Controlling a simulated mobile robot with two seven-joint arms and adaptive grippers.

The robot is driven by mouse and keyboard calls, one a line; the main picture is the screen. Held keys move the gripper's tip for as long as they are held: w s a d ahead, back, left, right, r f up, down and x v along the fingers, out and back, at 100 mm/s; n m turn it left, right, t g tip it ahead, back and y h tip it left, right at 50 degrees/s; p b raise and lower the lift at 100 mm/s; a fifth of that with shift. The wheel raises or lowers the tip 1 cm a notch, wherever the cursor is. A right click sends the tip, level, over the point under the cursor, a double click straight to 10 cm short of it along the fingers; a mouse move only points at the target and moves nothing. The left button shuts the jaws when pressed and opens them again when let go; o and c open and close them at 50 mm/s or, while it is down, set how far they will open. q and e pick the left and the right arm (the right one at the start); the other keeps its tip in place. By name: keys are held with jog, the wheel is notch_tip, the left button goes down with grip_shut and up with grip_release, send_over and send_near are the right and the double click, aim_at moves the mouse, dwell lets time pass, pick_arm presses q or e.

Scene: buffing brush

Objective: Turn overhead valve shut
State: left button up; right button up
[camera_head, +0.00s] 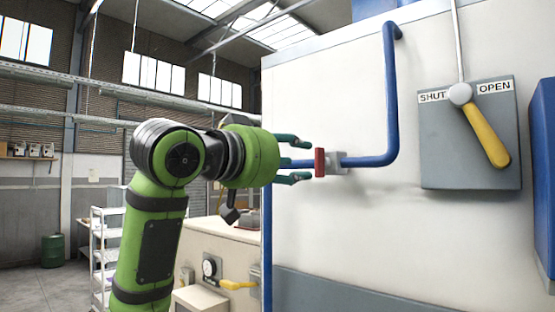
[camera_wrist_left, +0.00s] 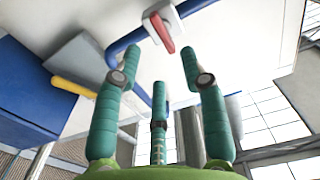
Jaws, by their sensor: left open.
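The overhead valve shows as a red handle (camera_head: 320,161) on a grey body (camera_head: 336,162) fitted into a blue pipe (camera_head: 372,161) along the white wall. My left gripper (camera_head: 303,160) is open, its teal fingers pointing at the red handle from the left. The fingertips lie just short of the handle, one above and one below its level; I cannot tell whether any touches. In the left wrist view the red handle (camera_wrist_left: 163,33) lies beyond the spread fingers (camera_wrist_left: 157,70), with nothing between them. My right gripper is not in view.
A grey panel (camera_head: 450,150) marked SHUT and OPEN carries a yellow lever (camera_head: 487,135) slanting down to the right. Blue casing (camera_head: 543,190) stands at the far right. Below are a gauge (camera_head: 210,267) and another yellow handle (camera_head: 238,285). A white shelf rack (camera_head: 104,250) stands left.

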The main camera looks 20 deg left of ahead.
pick_arm(q)
jog(key=v, duration=0.4)
jog(key=shift+s, duration=0.3)
